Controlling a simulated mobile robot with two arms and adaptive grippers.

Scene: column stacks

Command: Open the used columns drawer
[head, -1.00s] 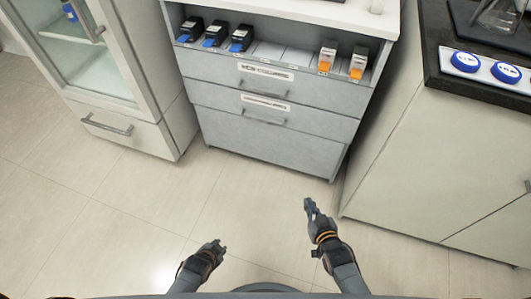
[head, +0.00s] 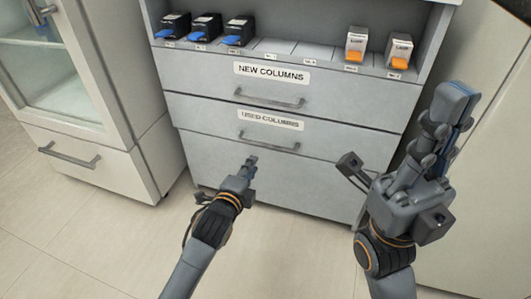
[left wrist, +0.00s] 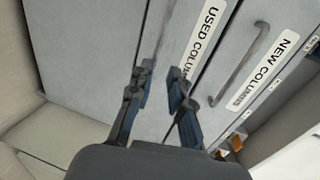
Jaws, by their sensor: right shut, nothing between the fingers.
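The used columns drawer (head: 320,137) is the grey drawer front under the "NEW COLUMNS" drawer (head: 340,100); it looks closed, flush with the cabinet. Its label (head: 270,119) reads "USED COLUMNS", and its bar handle (head: 268,146) is below that. The label also shows in the left wrist view (left wrist: 201,42). My left gripper (head: 251,162) is just below the handle in the head view, apart from it as far as I can tell. In the left wrist view its fingers (left wrist: 158,78) are open with nothing between them. My right gripper (head: 456,92) is shut and empty, raised at the right.
Several column boxes stand on the open shelf above, black-and-blue (head: 205,27) at left and white-and-orange (head: 399,50) at right. A glass-door cabinet (head: 85,150) stands at left. A pale cabinet (head: 490,150) is at right. The floor in front is clear.

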